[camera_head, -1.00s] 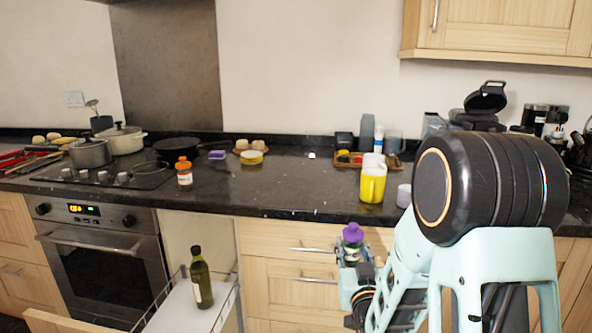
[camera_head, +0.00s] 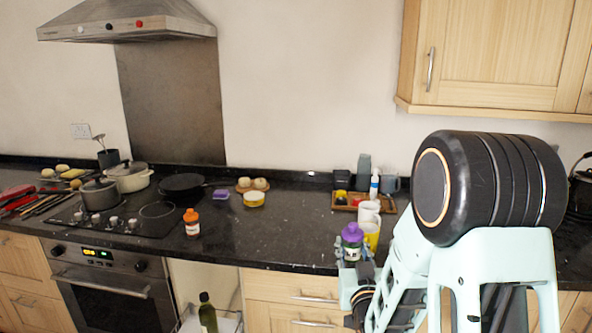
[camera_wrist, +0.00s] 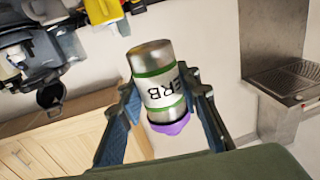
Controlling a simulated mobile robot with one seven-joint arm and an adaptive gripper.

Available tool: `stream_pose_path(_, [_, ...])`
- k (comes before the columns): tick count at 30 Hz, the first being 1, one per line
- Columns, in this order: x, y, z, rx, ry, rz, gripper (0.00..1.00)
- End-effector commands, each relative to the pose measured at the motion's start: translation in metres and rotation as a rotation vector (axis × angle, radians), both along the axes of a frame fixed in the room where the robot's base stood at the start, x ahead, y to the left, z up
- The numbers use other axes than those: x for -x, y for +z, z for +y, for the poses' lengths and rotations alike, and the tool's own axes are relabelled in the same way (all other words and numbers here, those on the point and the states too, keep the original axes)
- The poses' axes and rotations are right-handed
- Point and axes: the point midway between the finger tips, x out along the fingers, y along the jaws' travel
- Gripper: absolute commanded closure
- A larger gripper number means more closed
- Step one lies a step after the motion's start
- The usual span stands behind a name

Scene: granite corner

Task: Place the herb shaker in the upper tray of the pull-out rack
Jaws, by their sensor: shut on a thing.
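The herb shaker (camera_head: 352,247), with a purple lid and green bands, is held upright in front of the counter edge in the head view. My gripper (camera_head: 357,268) is shut on it. In the wrist view the herb shaker (camera_wrist: 157,83) sits between both fingers of my gripper (camera_wrist: 162,92), its label letters upside down and its purple lid at the lower end. The pull-out rack (camera_head: 226,323) stands out beside the oven at the bottom of the head view. Only a bit of its white upper tray and wire rail shows; the rest is cut off.
A dark bottle (camera_head: 208,314) stands in the rack. An orange-capped jar (camera_head: 191,223) is on the black counter (camera_head: 280,225) above it. Pots (camera_head: 130,176) stand on the hob at left.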

Motion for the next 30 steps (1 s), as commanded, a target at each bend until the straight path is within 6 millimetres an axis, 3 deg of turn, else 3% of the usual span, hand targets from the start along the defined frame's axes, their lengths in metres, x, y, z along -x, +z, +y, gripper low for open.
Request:
stream_pose_path(1, [0.0,0.023,0.0,0.0,0.0,-0.001,0.96])
stream_pose_path(3, [0.0,0.036,0.0,0.0,0.0,-0.001,0.96])
stream_pose_path(12, [0.0,0.075,0.0,0.0,0.0,-0.001,0.96])
stream_pose_path(30, [0.0,0.079,0.0,0.0,-0.001,-0.001,0.96])
